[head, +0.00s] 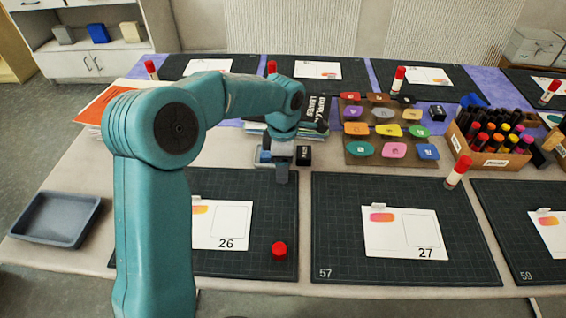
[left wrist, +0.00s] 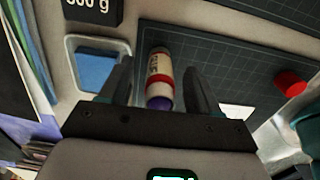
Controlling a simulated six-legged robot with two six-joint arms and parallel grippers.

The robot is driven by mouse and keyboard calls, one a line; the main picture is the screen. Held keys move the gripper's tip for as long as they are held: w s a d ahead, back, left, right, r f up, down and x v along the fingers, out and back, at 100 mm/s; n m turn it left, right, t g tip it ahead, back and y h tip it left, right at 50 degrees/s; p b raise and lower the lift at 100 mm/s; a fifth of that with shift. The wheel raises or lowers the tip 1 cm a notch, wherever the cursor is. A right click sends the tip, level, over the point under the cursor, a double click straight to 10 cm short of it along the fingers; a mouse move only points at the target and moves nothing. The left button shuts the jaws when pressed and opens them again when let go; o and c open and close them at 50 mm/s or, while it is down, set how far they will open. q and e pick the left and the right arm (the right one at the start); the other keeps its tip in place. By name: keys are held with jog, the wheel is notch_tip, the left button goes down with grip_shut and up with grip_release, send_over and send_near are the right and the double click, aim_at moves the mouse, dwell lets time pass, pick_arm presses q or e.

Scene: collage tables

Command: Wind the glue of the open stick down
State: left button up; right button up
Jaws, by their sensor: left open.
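The open glue stick (left wrist: 160,80) shows in the left wrist view, with a cream printed body, a red ring and a purple end towards my gripper. My left gripper (left wrist: 158,85) is open, with one finger on each side of the stick; whether they touch it I cannot tell. In the head view my left gripper (head: 282,176) is low at the back edge of the mat with card 26, and it hides the stick. A loose red cap (head: 279,250) sits on that mat, and it also shows in the left wrist view (left wrist: 291,83).
A small tray with a blue sponge (left wrist: 97,66) and a black 500 g block (left wrist: 92,8) are close by. Card 26 (head: 232,224) lies on the dark mat (head: 250,262). Capped glue sticks, a tile board (head: 386,131) and a marker box (head: 493,158) stand further right.

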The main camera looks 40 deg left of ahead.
pick_arm(q)
jog(key=o, duration=0.4)
jog(key=shift+r+p, duration=2.9)
jog(key=shift+r, duration=0.9)
